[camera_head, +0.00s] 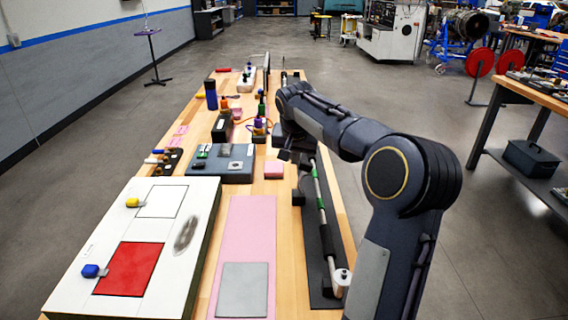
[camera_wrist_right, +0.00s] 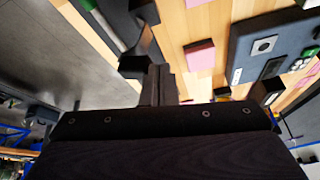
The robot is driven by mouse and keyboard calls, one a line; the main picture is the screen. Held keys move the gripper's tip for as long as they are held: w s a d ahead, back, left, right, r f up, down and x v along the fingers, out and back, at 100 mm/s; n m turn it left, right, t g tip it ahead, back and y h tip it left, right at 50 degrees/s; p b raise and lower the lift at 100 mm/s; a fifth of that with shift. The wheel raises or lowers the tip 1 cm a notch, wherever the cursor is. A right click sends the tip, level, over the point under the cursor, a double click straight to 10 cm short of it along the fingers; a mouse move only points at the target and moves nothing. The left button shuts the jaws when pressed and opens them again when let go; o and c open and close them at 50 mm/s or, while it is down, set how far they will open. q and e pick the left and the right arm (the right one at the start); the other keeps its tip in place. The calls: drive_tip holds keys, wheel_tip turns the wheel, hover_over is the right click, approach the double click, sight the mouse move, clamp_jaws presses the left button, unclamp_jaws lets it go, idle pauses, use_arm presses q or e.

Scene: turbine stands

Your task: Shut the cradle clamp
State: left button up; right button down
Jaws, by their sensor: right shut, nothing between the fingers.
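My right arm reaches in from the right in the head view. Its gripper (camera_head: 285,154) points down over the table near a long rod (camera_head: 323,205) with green bands. In the right wrist view the fingers (camera_wrist_right: 157,72) are shut and empty. Just beyond the fingertips, a dark cradle piece (camera_wrist_right: 140,45) stands beside the rod (camera_wrist_right: 98,22); I take it for the cradle clamp. Whether its clamp is open or shut I cannot tell. In the head view my arm and gripper partly hide that place. My left gripper is out of view.
A grey-blue block (camera_head: 205,177) with small parts and a pink block (camera_head: 273,169) lie left of the gripper. A white panel (camera_head: 88,230) with a red square fills the near left. A pink mat (camera_head: 246,215) lies between. The rod runs along a dark mat (camera_head: 314,266).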

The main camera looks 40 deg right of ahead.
sight(311, 163)
drive_tip(key=s+d+t+y, duration=0.1)
drive_tip(key=d, duration=0.1)
drive_tip(key=s+d+m+t+y+b, duration=0.1)
drive_tip(key=s+d+y, duration=0.1)
drive_tip(key=shift+s+d+f+t, duration=0.1)
drive_tip(key=shift+s+f+t, duration=0.15)
drive_tip(key=shift+t, duration=0.15)
drive_tip(key=s+d+t+y+b, duration=0.1)
drive_tip(key=s+d+f+m+t+y+b, duration=0.1)
drive_tip(key=s+d+f+t+y+b, duration=0.1)
drive_tip(key=d+t+y+b, duration=0.1)
drive_tip(key=shift+s+f, duration=0.2)
drive_tip(key=shift+f, duration=0.05)
drive_tip(key=shift+r, duration=0.1)
drive_tip(key=shift+r+p, duration=0.7)
drive_tip(key=shift+p, duration=0.1)
